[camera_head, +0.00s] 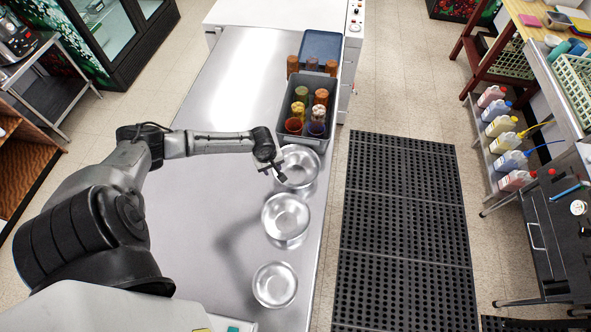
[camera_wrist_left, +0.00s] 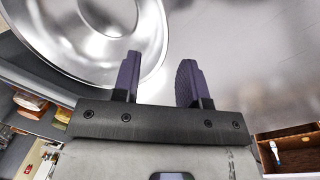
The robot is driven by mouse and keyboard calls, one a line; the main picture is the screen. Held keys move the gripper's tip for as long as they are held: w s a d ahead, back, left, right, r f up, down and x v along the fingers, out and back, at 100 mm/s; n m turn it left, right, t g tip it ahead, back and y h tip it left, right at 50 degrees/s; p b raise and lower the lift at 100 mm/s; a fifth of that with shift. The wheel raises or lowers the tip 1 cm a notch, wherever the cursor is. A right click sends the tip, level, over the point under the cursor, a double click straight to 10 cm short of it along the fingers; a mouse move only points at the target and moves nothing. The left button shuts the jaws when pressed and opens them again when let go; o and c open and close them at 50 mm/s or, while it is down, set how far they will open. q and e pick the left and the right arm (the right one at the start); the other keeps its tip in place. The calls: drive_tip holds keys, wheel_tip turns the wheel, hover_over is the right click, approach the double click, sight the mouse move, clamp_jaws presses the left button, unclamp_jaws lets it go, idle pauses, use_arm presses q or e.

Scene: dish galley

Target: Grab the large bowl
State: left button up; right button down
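Three shiny metal bowls stand in a row on the steel counter in the head view. The far bowl (camera_head: 300,167) looks the largest, allowing for distance. The middle bowl (camera_head: 286,216) and the near bowl (camera_head: 275,285) look smaller. My left gripper (camera_head: 273,168) is at the left rim of the far bowl and covers part of it. In the left wrist view the fingers (camera_wrist_left: 159,58) are open with nothing clamped. A metal bowl (camera_wrist_left: 75,40) fills the upper left there, its rim passing by the left finger; contact cannot be told. My right gripper is not in view.
A grey bin (camera_head: 325,92) with stacked cups stands just beyond the far bowl, with a blue tray (camera_head: 320,46) behind it. The steel counter (camera_head: 215,90) is clear to the left of the bin. A black floor mat (camera_head: 405,230) lies right of the counter.

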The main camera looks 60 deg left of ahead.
use_arm(q)
drive_tip(key=shift+w+d+f+p, duration=0.1)
drive_tip(key=shift+f+p, duration=0.1)
drive_tip(key=shift+f, duration=1.2)
drive_tip(key=shift+w+d+f+p, duration=0.1)
drive_tip(key=shift+f+p, duration=0.1)
drive_tip(key=shift+f, duration=1.15)
drive_tip(key=shift+c, duration=0.2)
clamp_jaws()
